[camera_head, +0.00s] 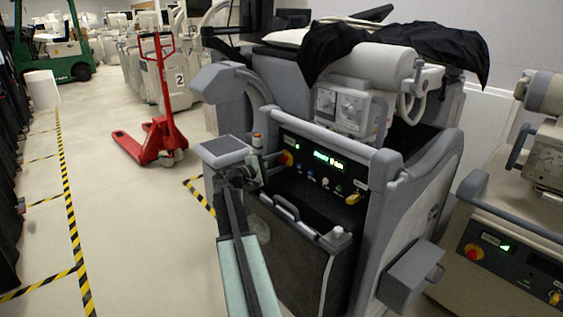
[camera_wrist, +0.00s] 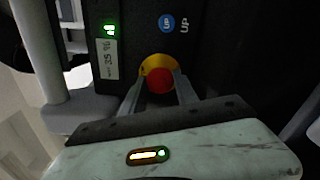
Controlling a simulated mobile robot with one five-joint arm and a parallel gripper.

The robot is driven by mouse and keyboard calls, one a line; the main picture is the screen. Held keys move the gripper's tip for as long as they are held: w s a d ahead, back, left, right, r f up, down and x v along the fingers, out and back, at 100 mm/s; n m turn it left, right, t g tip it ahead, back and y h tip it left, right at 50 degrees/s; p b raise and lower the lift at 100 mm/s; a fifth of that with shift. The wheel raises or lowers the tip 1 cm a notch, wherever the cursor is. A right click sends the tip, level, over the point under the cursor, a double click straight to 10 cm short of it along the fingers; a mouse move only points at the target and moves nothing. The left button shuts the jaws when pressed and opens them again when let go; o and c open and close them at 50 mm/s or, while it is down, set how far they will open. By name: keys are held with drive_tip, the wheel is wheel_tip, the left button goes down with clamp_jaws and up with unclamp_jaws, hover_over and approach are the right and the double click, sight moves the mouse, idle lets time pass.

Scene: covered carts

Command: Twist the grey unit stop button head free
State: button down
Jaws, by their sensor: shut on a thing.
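The stop button head (camera_wrist: 160,80) is red and sits in a yellow collar (camera_wrist: 157,60) on the dark panel of the grey unit (camera_head: 398,225). In the head view the button (camera_head: 286,158) shows at the left end of the panel. My gripper (camera_wrist: 160,88) has one finger on each side of the red head and is shut on it. In the head view my gripper (camera_head: 271,160) reaches the button from the left. The head still sits at the collar; its turn angle cannot be told.
The panel has a lit green display (camera_head: 328,160), several knobs and a yellow key-like part (camera_head: 354,198). A beige unit (camera_head: 520,250) with its own red button (camera_head: 474,252) stands at the right. A red pallet jack (camera_head: 160,135) stands on open floor at the left.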

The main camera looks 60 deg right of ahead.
drive_tip(key=shift+s+f+m, duration=0.1)
drive_tip(key=shift+s+m, duration=0.1)
drive_tip(key=shift+m, duration=0.5)
drive_tip(key=c, duration=0.9)
unclamp_jaws()
drive_tip(key=shift+d, duration=0.1)
drive_tip(key=v, duration=0.8)
